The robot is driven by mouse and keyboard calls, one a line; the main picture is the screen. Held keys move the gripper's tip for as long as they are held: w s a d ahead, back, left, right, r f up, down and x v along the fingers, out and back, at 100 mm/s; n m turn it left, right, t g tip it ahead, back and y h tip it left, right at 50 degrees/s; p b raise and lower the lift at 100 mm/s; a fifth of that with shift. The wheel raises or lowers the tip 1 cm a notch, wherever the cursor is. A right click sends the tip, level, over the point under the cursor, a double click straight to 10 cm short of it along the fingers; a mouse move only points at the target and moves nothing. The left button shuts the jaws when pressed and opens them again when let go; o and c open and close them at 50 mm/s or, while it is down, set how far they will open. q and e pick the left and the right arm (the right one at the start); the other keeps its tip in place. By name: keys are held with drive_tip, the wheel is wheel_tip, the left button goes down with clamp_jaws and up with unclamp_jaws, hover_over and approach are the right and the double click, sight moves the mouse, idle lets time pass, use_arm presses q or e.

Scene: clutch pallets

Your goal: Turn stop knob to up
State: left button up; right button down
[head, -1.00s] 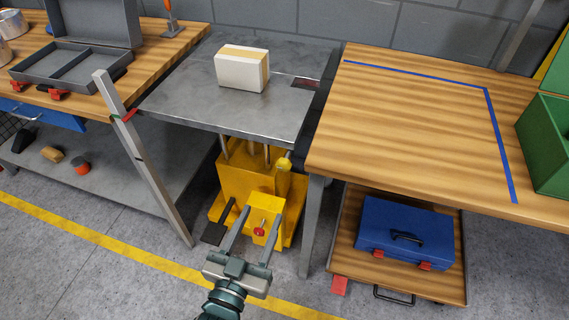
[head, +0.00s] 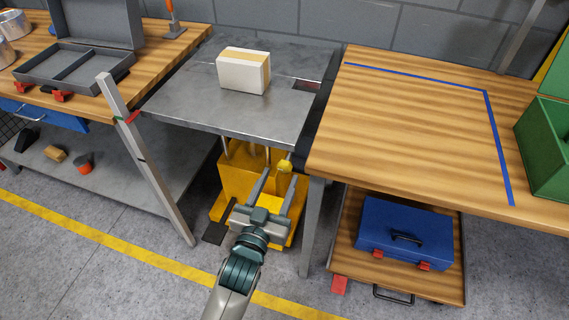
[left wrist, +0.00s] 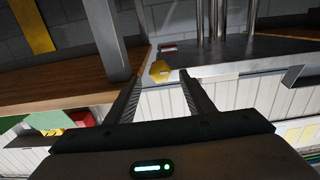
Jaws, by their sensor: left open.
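My left gripper (head: 277,183) is open in front of the yellow lift unit (head: 232,170) under the metal platform. Its two fingers point away from me, toward the unit. A yellow knob (head: 285,164) shows just beyond the fingertips; in the left wrist view the knob (left wrist: 160,71) lies between the two finger ends, apparently not gripped. I cannot tell its turn position. The red button on the yellow housing is hidden behind my gripper in the head view. My right gripper is not in view.
A white carton (head: 242,70) with a tan band rests on the metal platform (head: 190,100). A leaning grey post (head: 145,160) stands to the left. The wooden bench (head: 410,130) is on the right, above a low shelf with a blue toolbox (head: 405,233).

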sight(283, 169)
use_arm(q)
drive_tip(key=shift+x, duration=2.8)
drive_tip(key=c, duration=1.1)
